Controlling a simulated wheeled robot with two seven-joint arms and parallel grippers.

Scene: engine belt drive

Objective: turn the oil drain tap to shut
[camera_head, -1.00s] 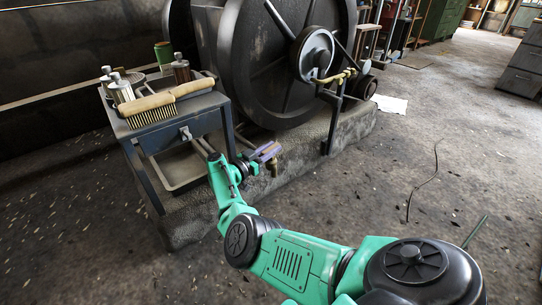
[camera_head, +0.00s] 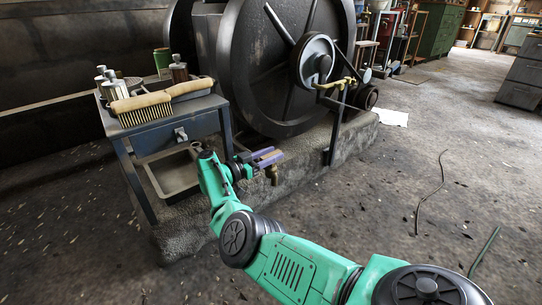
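The oil drain tap (camera_head: 272,175) is a small brownish fitting low at the engine's stone base, just right of the side table. Its lever is hidden or too small to make out. My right gripper (camera_head: 268,157) is right above the tap, its fingers pointing right. Two purplish-edged fingers show as separate bars with a narrow gap, so it looks open. I see nothing clearly held between them, and cannot tell whether they touch the tap. My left gripper is not in view.
The engine's big flywheel (camera_head: 280,70) stands behind the gripper. A side table (camera_head: 185,130) to the left carries a brush (camera_head: 142,109) and several cans. A shallow tray (camera_head: 172,172) sits under it. The floor to the right is mostly clear, with thin rods lying on it.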

